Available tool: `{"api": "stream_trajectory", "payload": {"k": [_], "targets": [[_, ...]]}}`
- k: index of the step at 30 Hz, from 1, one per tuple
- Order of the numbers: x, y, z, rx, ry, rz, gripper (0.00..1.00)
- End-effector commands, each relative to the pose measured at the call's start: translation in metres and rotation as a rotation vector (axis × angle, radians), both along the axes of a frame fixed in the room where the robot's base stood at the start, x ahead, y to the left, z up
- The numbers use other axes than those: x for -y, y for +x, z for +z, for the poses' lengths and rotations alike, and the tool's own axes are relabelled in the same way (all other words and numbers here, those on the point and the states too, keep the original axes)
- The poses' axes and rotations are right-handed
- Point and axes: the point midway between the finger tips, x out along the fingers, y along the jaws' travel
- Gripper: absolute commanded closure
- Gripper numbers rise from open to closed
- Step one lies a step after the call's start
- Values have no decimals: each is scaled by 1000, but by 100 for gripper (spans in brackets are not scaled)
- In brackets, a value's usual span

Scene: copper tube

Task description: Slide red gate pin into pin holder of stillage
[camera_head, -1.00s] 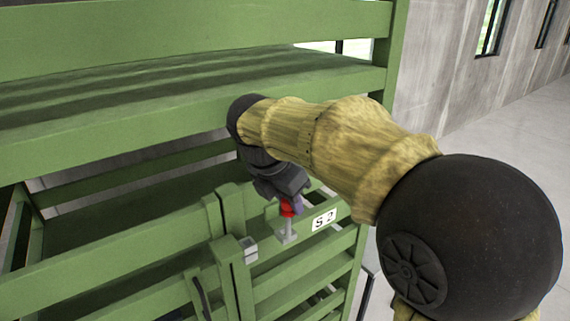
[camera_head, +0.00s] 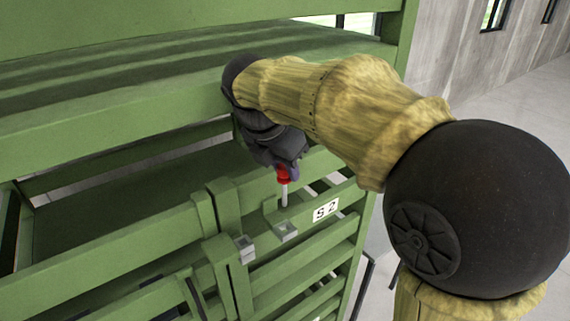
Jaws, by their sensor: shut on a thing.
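The red gate pin (camera_head: 284,175) has a red head and a grey shaft that points down. My gripper (camera_head: 281,168) is shut on its red head; the fingertips are partly hidden by the gripper body. The green stillage (camera_head: 110,253) fills the left and middle of the view. A small grey pin holder (camera_head: 286,231) sits on its gate rail, left of the S2 label. The pin's lower tip shows just above this holder, apart from it in the picture. The depth between them is hard to tell.
A second grey bracket (camera_head: 245,248) is on the gate post to the left. The white S2 label (camera_head: 326,209) is on the rail. The stillage's upper shelf beam (camera_head: 110,122) runs close behind and above my wrist. Open floor (camera_head: 490,115) lies at the right.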

Motion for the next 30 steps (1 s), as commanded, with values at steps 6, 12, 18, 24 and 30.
{"api": "stream_trajectory", "payload": {"k": [6, 12, 18, 24, 30], "targets": [[0, 0, -13, 1, -2, 0, 98], [1, 0, -30, 2, -2, -1, 98], [1, 0, -46, 2, -2, -1, 98], [1, 0, -56, 3, -2, -1, 98], [0, 0, -58, 3, -2, 1, 98]]}}
